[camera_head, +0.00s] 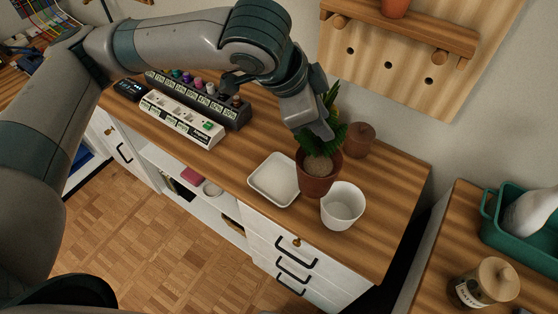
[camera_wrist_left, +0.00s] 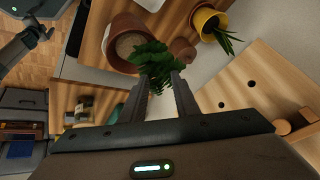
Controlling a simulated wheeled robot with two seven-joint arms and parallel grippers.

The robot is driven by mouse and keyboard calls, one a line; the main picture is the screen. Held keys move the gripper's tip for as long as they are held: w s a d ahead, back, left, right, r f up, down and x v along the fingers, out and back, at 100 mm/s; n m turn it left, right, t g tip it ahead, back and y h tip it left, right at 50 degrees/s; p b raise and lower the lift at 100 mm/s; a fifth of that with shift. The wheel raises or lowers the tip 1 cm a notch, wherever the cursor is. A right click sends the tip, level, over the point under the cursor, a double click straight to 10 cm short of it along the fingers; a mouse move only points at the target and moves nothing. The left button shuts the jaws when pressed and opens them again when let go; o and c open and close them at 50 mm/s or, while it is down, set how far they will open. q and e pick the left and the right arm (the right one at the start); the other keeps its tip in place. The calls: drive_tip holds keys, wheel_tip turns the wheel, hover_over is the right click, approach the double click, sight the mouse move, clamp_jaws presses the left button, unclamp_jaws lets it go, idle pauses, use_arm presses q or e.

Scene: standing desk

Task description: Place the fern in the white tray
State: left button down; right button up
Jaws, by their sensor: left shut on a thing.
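The fern (camera_head: 331,121) is a leafy green plant in a terracotta pot (camera_head: 316,183), standing upright between the white tray and a white pot in the head view. The square white tray (camera_head: 273,178) is empty and lies just left of the terracotta pot on the wooden counter. My left gripper (camera_head: 318,132) is above the pot, shut on the fern's leaves. In the left wrist view its fingers (camera_wrist_left: 163,88) close around the leaves (camera_wrist_left: 156,62), with the terracotta pot (camera_wrist_left: 124,45) beyond. I cannot tell whether the pot touches the counter.
Button panels (camera_head: 184,117) lie to the left. A pegboard shelf (camera_head: 400,28) is above. A yellow plant pot (camera_wrist_left: 207,20) shows in the wrist view.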

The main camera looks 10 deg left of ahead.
use_arm(q)
drive_tip(key=shift+w+a+f, duration=0.15)
drive_tip(key=shift+w+a, duration=0.1)
drive_tip(key=shift+a, duration=0.05)
drive_tip(key=w+a+f+p, duration=0.3)
drive_tip(key=w+a+f, duration=0.3)
drive_tip(key=a, duration=0.2)
drive_tip(key=shift+a+f, duration=0.25)
drive_tip(key=shift+a, duration=0.15)
use_arm(e)
drive_tip(key=r, duration=0.3)
drive_tip(key=shift+w+d+r, duration=0.1)
drive_tip(key=shift+w+d, duration=0.05)
drive_tip(key=shift+d, duration=0.05)
use_arm(q)
drive_tip(key=shift+f, duration=0.1)
wheel_tip(320, 180, down, 4)
drive_tip(key=shift+r+p, duration=0.1)
drive_tip(key=shift+p, duration=0.6)
use_arm(e)
drive_tip(key=shift+d+r, duration=0.55)
drive_tip(key=shift+r, duration=0.1)
